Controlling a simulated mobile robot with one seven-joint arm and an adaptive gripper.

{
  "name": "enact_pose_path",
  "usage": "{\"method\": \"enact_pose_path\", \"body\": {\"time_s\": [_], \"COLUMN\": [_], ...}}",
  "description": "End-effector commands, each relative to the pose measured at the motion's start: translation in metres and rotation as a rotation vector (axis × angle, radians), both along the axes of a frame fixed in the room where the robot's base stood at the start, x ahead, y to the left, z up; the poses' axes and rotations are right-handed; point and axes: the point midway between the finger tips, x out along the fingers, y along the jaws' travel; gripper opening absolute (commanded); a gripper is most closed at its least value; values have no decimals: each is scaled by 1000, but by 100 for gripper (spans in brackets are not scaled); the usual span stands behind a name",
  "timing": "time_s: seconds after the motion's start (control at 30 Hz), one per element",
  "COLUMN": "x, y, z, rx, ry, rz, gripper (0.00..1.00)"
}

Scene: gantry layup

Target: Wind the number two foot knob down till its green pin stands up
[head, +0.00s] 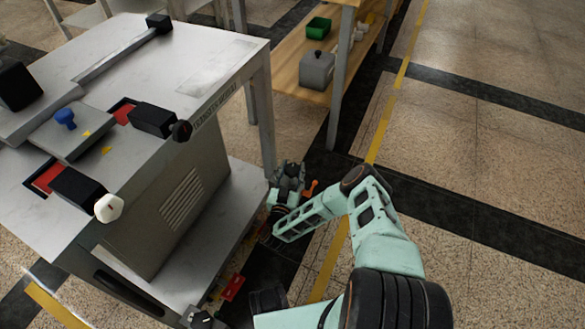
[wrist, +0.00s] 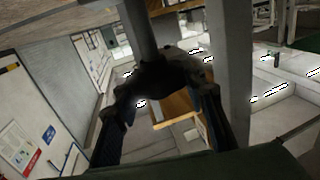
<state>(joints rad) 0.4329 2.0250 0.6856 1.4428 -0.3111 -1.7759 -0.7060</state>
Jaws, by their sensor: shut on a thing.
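My gripper (head: 287,184) is low at the foot of the bench's near right leg (head: 264,120). In the wrist view its two fingers (wrist: 165,92) are closed around a dark round knob (wrist: 172,74) beneath a grey post (wrist: 140,30). I take this for the foot knob; no number on it can be read. In the head view the gripper hides the knob. An orange lever-like part (head: 311,188) stands just right of the gripper. No green pin can be made out in either view.
The metal bench (head: 215,55) carries black blocks with a black knob (head: 181,130) and a white knob (head: 108,208). A red part (head: 232,288) lies low near its front foot. A wooden shelf (head: 300,85) holds a grey box (head: 317,70) and green bin (head: 319,27). Floor to the right is clear.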

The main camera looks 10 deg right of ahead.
Motion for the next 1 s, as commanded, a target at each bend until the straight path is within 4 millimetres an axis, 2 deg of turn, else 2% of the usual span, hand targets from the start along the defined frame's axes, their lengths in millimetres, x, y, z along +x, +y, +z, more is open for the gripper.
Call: {"method": "enact_pose_path", "body": {"time_s": [0.5, 1.0], "x": [0, 0], "y": [2, 0], "z": [-2, 0], "rx": [1, 1], "ry": [-4, -2], "rz": [-474, -701], "gripper": [14, 14]}}
